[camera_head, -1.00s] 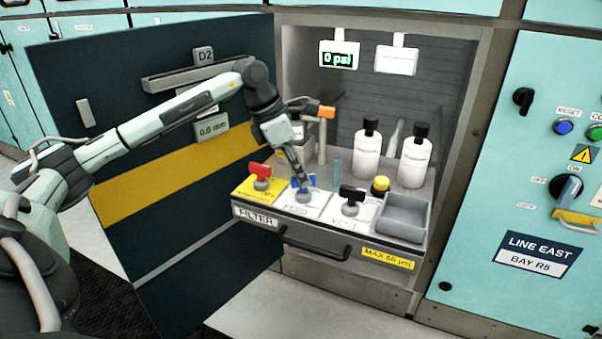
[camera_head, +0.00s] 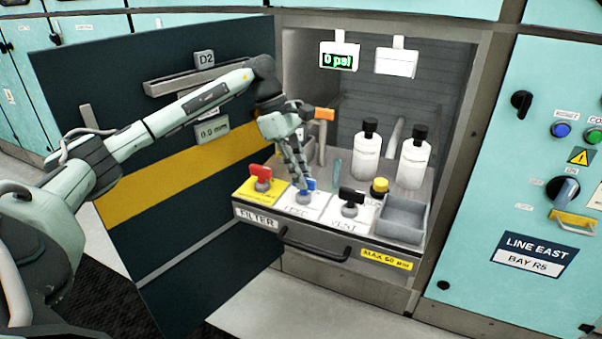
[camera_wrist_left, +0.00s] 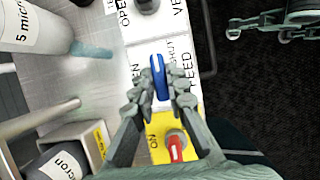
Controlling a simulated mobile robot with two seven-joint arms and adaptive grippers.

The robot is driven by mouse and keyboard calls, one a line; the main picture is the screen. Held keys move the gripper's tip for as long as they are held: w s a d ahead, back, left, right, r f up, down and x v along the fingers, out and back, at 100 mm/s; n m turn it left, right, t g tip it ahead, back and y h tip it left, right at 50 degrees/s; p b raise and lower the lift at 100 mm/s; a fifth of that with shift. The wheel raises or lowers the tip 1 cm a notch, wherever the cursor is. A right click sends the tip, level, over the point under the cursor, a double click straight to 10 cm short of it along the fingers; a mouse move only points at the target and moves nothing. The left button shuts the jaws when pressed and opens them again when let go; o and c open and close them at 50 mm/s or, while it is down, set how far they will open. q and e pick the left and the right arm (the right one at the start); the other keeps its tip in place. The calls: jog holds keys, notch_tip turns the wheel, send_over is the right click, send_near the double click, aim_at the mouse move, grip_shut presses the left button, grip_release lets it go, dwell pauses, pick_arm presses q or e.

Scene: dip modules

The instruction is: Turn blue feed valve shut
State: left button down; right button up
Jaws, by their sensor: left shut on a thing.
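The blue feed valve handle (camera_head: 310,184) stands on its white plate between the red-handled valve (camera_head: 260,173) and the black vent valve (camera_head: 352,195). My left gripper (camera_head: 303,186) reaches down to the blue handle from above. In the left wrist view the blue handle (camera_wrist_left: 159,77) stands between the fingertips of my left gripper (camera_wrist_left: 161,98), which is shut on it. The handle lies lengthwise between the fingers, with OPEN lettering to its left and SHUT lettering partly visible to its right. Its base is partly hidden. My right gripper is not seen.
The drawer (camera_head: 330,247) sits below the valve plates, with a grey bin (camera_head: 402,222) at its right. White bottles (camera_head: 367,158) stand behind. A gauge (camera_head: 338,57) reads 0 psi. The open dark door (camera_head: 190,240) stands to the left, behind my arm.

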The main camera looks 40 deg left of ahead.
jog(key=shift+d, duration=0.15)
pick_arm(q)
jog(key=c, duration=1.7)
grip_release()
jog(key=shift+o, duration=0.8)
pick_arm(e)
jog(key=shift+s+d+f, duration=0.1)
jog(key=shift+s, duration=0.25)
pick_arm(q)
jog(key=shift+a+r, duration=0.15)
jog(key=shift+r, duration=0.1)
jog(key=v, duration=1.1)
jog(key=shift+r, duration=0.2)
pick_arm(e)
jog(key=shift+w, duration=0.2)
pick_arm(q)
jog(key=shift+a, duration=0.1)
